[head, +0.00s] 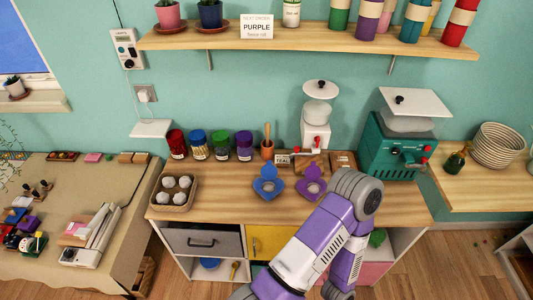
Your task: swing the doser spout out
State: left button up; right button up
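A white doser (316,128) with a clear hopper and a round white lid with a black knob stands at the back of the wooden counter. A small red part shows on its front. Its spout is too small to tell apart, so I cannot say which way it points. One of my purple and white arms rises from the bottom middle and bends in front of the counter, below and right of the doser. No gripper fingers show on it. My other arm is out of the picture.
A teal machine (391,157) with a red-tipped lever stands right of the doser. Blue (268,183) and purple (312,184) funnel-like pieces lie in front of the doser. Several colored jars and a basket (173,197) of white balls stand left. A shelf (330,38) hangs above.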

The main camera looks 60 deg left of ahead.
aim_at(296, 148)
jog(key=u, duration=0.05)
jog(key=k, duration=0.1)
jog(key=u, duration=1.2)
